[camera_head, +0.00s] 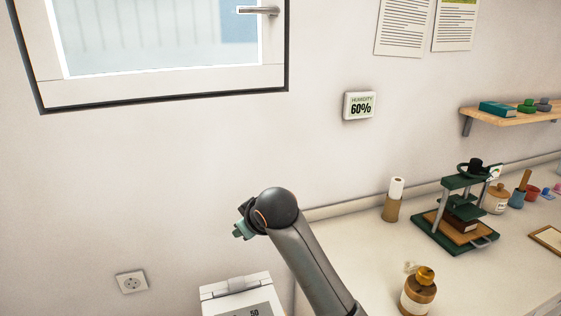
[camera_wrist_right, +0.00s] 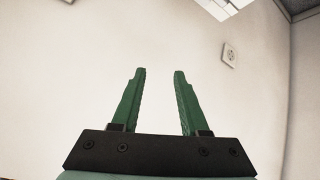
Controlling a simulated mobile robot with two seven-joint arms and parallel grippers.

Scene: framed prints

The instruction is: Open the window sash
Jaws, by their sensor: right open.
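The window sash (camera_head: 160,85) is a white frame around a pale pane at the upper left of the head view; its top is cut off. It looks closed in its dark surround. Its grey lever handle (camera_head: 258,10) lies level on the right side of the sash. My right arm comes in from below, and its gripper (camera_head: 241,230) is below and apart from the handle, mostly hidden behind the wrist. In the wrist view its two green fingers (camera_wrist_right: 158,88) are spread apart with nothing between them. My left gripper is not in view.
A humidity display (camera_head: 359,105) and paper sheets (camera_head: 404,25) are on the wall, with a shelf (camera_head: 525,116) at right. The counter (camera_head: 370,255) holds a green press (camera_head: 462,210) and a brown jar (camera_head: 418,292).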

